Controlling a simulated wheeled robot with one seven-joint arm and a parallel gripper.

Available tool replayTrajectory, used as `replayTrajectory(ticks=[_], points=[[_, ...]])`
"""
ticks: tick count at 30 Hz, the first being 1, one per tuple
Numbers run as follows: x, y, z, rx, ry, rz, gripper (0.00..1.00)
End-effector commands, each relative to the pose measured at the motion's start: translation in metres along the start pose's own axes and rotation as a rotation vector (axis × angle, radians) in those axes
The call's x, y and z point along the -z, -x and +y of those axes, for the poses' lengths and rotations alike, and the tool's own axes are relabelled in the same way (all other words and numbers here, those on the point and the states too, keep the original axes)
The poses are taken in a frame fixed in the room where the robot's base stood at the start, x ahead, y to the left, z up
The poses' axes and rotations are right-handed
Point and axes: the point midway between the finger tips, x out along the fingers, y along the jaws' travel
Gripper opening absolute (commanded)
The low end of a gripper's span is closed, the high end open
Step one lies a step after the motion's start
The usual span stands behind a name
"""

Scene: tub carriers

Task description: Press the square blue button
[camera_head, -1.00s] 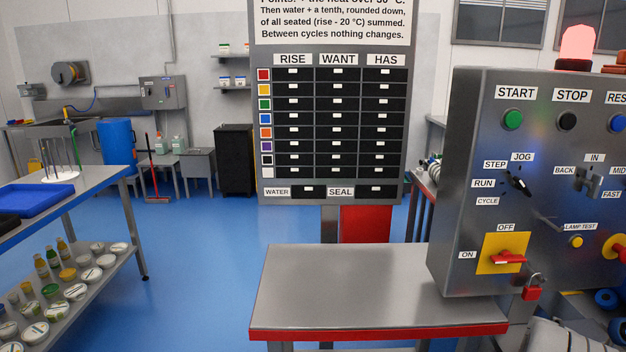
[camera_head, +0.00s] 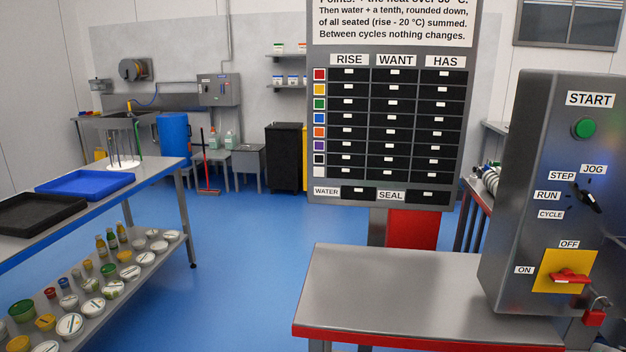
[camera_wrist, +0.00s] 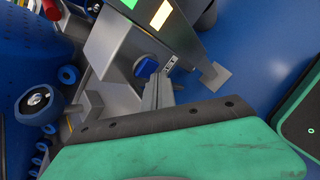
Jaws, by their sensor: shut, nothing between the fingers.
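In the wrist view, a small blue square-looking piece (camera_wrist: 145,67) sits in a dark round recess on a grey housing. It looks like the square blue button, but it is too small to be sure. My gripper (camera_wrist: 157,78) shows as narrow grey fingers, shut and empty. The fingers appear just below and right of the blue piece in the picture; I cannot tell whether they touch it. No square blue button shows in the head view, and my gripper is not in that view.
In the head view, a grey control box (camera_head: 550,190) stands right, cut off by the edge. A bare red-edged table (camera_head: 420,285) is before it, below a chart board (camera_head: 385,120). A bench (camera_head: 160,172) with a blue tray (camera_head: 87,184) is left. Blue floor lies between.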

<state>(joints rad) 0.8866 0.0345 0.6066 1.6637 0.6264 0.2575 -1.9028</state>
Motion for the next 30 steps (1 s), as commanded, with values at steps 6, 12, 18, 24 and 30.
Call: replayTrajectory(ticks=[6,12,18,24,30], points=[[0.0,0.0,0.0,0.0,0.0,0.0,0.0],[0.0,0.0,0.0,0.0,0.0,0.0,0.0],[-0.0014,-0.0006,0.0011,0.0,0.0,0.0,0.0],[-0.0052,-0.0057,0.0049,0.0,0.0,-0.001,0.0],[-0.005,-0.0063,0.0047,0.0,-0.001,-0.001,0.0]])
